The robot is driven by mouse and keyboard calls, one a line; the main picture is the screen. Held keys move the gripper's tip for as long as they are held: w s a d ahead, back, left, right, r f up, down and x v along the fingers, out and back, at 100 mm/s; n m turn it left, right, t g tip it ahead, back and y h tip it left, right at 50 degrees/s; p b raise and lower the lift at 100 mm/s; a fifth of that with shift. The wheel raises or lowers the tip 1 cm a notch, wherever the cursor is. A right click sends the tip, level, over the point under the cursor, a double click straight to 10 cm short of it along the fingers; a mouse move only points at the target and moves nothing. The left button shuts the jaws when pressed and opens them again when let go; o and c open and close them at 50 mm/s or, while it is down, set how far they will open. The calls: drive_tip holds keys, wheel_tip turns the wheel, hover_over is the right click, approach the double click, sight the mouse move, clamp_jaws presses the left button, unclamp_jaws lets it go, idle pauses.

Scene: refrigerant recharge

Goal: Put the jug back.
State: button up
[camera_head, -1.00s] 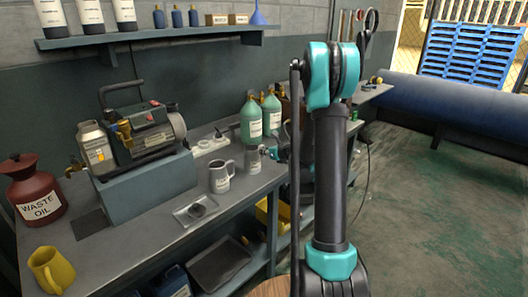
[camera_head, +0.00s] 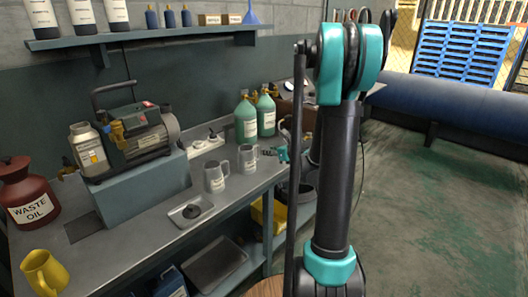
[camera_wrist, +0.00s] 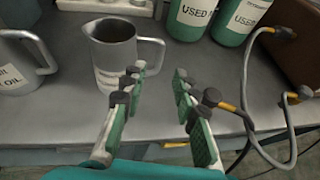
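Two grey metal jugs stand upright on the bench: a right one (camera_head: 247,159) and a left one (camera_head: 215,176). In the wrist view the right jug (camera_wrist: 112,50) stands just beyond my left finger, its handle towards the fingers; the left jug (camera_wrist: 18,62) is at the left edge. A yellow jug (camera_head: 44,273) stands at the bench's near left corner. My gripper (camera_wrist: 158,84) is open, with nothing between its fingers. In the head view my gripper (camera_head: 270,153) is small, just right of the right jug, and partly hidden by my arm.
Green bottles (camera_head: 246,118) stand behind the jugs. A hose with yellow fittings (camera_wrist: 245,110) loops at the wrist view's right. A small tray with a dark disc (camera_head: 190,212), a pump (camera_head: 145,132) and a red waste oil can (camera_head: 30,195) share the bench (camera_head: 130,240).

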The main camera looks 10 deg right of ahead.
drive_tip(key=s+a+f+n+g+h, duration=0.1)
drive_tip(key=s+a+f+n+g, duration=0.15)
drive_tip(key=s+n, duration=0.7)
drive_tip(key=s+a+f+n+g+h, duration=0.1)
drive_tip(key=s+a+n+g, duration=0.25)
drive_tip(key=s+n, duration=0.55)
drive_tip(key=s+d+f+n+g+h, duration=0.1)
drive_tip(key=s+f+n, duration=0.1)
drive_tip(key=s+n, duration=0.4)
drive_tip(key=s+d+f+n+g+h, duration=0.1)
drive_tip(key=s+d+f+n+h, duration=0.1)
drive_tip(key=s+n, duration=0.4)
drive_tip(key=s, duration=0.4)
drive_tip(key=shift+d+f+n+h, duration=0.25)
drive_tip(key=shift+f+n+h, duration=0.05)
drive_tip(key=shift+f+n, duration=0.05)
